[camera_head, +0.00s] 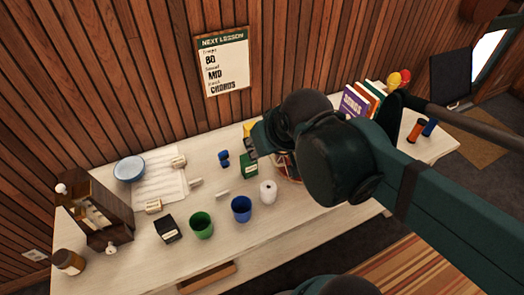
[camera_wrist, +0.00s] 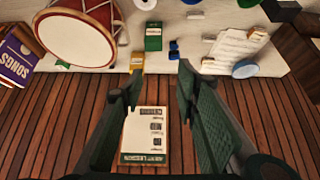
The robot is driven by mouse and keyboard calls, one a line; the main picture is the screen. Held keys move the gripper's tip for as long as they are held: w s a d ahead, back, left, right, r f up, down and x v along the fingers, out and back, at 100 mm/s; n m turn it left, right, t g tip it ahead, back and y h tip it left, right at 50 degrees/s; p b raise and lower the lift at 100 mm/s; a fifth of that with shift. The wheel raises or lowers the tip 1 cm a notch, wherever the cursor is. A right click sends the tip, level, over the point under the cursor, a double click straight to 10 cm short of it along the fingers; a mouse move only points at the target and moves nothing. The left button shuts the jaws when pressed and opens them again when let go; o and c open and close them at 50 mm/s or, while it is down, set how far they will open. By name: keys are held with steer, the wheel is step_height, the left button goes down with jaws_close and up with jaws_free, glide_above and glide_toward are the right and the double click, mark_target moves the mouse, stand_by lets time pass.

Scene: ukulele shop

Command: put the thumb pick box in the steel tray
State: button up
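I cannot tell for sure which item is the thumb pick box. A green box with a pale label (camera_head: 249,165) stands upright mid-table; it also shows in the wrist view (camera_wrist: 153,37). A dark box with a white label (camera_head: 168,228) lies nearer the front, and small cream boxes (camera_head: 153,206) lie to the left. A yellow object (camera_wrist: 136,62) is near the wall. No steel tray can be made out; my arm hides part of the table. My gripper (camera_wrist: 158,82) is open and empty, above the back of the table, facing the wall; in the head view it (camera_head: 258,140) is partly hidden.
Green cup (camera_head: 201,225), blue cup (camera_head: 241,209) and white roll (camera_head: 268,192) stand along the front. A blue bowl (camera_head: 129,169), sheet music (camera_head: 158,178) and wooden holder (camera_head: 100,210) are left. A red drum (camera_wrist: 75,38) and songbooks (camera_head: 355,102) are right.

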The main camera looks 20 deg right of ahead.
steer(key=shift+s+a+f, duration=0.15)
steer(key=shift+s, duration=0.25)
steer(key=shift+s+a+f, duration=0.1)
steer(key=shift+s+a, duration=0.05)
steer(key=shift+s, duration=0.2)
